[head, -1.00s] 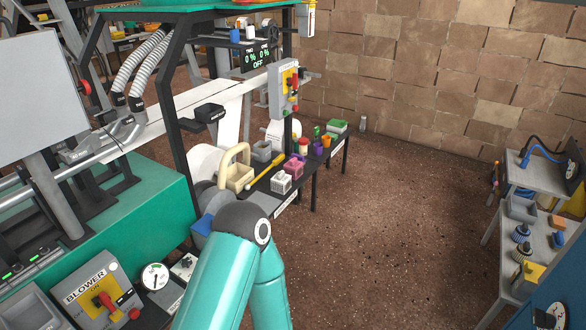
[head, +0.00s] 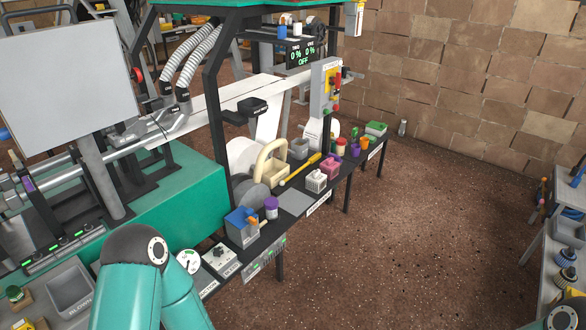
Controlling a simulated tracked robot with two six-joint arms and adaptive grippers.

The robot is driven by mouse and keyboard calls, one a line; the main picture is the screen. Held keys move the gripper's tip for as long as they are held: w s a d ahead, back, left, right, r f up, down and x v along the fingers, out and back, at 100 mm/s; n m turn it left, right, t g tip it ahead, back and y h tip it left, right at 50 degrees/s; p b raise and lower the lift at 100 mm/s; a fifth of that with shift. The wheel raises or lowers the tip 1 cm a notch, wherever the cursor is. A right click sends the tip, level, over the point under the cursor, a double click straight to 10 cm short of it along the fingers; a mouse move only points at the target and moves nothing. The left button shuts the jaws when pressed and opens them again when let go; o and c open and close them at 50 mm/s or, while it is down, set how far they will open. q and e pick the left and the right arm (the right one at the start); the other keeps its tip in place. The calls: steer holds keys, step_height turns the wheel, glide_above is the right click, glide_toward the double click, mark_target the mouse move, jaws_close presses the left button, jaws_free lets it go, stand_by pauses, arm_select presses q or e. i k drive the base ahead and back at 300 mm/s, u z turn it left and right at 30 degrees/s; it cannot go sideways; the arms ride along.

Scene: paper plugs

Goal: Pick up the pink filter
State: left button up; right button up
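A pink basket-like thing (head: 331,168), which looks like the pink filter, stands on the narrow black shelf (head: 294,228) right of the machine. It sits just behind a similar white basket (head: 316,182). One of my teal arms rises from the bottom left, and its dark elbow joint is well in front of and left of the shelf. Neither gripper shows, so I cannot see whether they hold anything.
Small coloured cups stand farther back. The brown floor (head: 400,235) to the right is open. A side table (head: 560,235) stands far right.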

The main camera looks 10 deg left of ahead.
mark_target(331, 167)
steer(key=u, duration=0.35)
steer(key=i, duration=1.05)
steer(key=z, duration=1.55)
steer(key=i, duration=3.6)
steer(key=u, duration=0.05)
